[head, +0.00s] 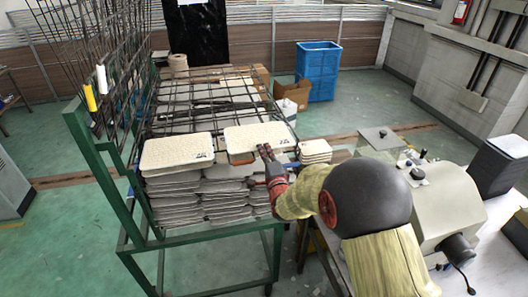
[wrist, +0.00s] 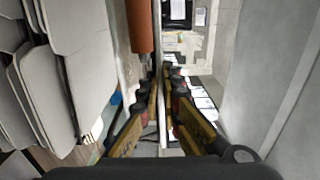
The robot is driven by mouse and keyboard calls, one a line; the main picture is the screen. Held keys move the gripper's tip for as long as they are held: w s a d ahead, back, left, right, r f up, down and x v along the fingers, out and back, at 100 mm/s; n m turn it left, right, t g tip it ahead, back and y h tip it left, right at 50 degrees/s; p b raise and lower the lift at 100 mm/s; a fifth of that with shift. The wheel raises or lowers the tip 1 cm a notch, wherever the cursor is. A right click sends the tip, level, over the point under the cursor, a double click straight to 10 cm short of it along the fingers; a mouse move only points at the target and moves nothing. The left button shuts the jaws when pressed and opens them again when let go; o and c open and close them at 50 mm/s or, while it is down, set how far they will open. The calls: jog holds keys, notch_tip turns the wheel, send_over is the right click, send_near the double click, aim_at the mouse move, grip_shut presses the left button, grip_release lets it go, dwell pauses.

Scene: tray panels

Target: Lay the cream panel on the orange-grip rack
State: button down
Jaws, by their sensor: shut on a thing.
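A cream panel (head: 258,136) with small dark marks near one corner lies flat at the right, level with the tops of the stacks. My gripper (head: 266,152) is at its front edge, shut on it. In the wrist view my fingers (wrist: 163,95) close on a thin pale edge. An orange grip (wrist: 140,25) shows beside that edge in the wrist view, and a bit of orange shows below the panel in the head view (head: 241,158). The rest of the rack is mostly hidden. I cannot tell whether the panel touches it.
Another cream panel (head: 176,150) lies on the left of several stacked grey panels (head: 175,190). A small pale stack (head: 315,150) stands right of my gripper. A green frame (head: 105,175) with wire mesh surrounds the stacks.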

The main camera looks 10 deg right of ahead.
jog(key=c, duration=2.1)
grip_release()
jog(key=shift+o, duration=0.9)
jog(key=shift+f+b, duration=0.45)
jog(key=shift+b, duration=0.35)
jog(key=s+b, duration=0.1)
jog(key=s, duration=0.6)
jog(key=shift+b, duration=0.35)
